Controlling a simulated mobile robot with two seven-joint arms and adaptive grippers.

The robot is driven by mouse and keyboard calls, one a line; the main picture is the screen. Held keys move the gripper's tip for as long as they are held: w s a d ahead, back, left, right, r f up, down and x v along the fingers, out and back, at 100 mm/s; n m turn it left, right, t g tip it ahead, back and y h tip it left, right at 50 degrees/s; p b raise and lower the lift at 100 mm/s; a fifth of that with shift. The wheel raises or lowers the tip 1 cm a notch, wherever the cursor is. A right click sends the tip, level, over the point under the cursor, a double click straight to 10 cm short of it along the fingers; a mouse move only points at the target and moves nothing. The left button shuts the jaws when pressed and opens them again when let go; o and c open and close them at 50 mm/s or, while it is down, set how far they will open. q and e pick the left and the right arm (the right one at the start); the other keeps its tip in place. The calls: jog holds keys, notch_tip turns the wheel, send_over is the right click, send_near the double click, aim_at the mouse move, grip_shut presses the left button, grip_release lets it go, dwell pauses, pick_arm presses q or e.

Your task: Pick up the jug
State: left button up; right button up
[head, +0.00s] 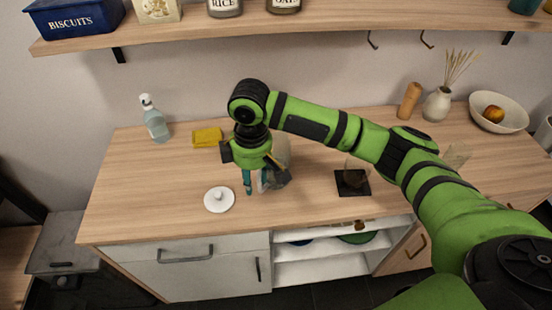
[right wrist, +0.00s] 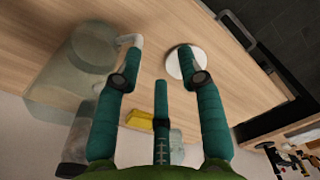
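The jug is a clear, greyish glass vessel (head: 281,150) on the counter, mostly hidden behind my right gripper in the head view. In the right wrist view the jug (right wrist: 70,75) fills the left side, with a pale handle-like part beside the left fingertip. My right gripper (head: 264,184) is over the counter just in front of the jug. Its teal fingers (right wrist: 160,68) are spread apart with nothing clearly held between them. The left finger overlaps the jug's edge in the wrist view; I cannot tell whether they touch. My left gripper is not in view.
A white round lid (head: 219,200) lies left of the gripper. A dark square mat (head: 352,189) with a glass lies right. A shelf (head: 330,17) hangs above; the counter's front left is clear.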

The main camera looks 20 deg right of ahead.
aim_at(259, 174)
jog(key=shift+w+d+r, duration=0.4)
jog(key=shift+w+d, duration=0.15)
jog(key=shift+d, duration=0.05)
jog(key=shift+w+d+r, duration=0.35)
jog(key=shift+w+d, duration=0.15)
jog(key=shift+d, duration=0.1)
jog(key=shift+d+f, duration=0.1)
jog(key=shift+d, duration=0.05)
jog(key=shift+s+f+p, duration=0.2)
jog(key=shift+f+p, duration=0.35)
jog(key=shift+f, duration=0.1)
jog(key=f, duration=0.1)
jog(key=f+p, duration=0.1)
jog(key=f, duration=0.2)
jog(key=shift+w+a+f+p, duration=0.1)
jog(key=shift+a+f+p, duration=0.15)
jog(key=shift+f+p, duration=0.1)
jog(key=shift+f, duration=0.25)
grip_shut()
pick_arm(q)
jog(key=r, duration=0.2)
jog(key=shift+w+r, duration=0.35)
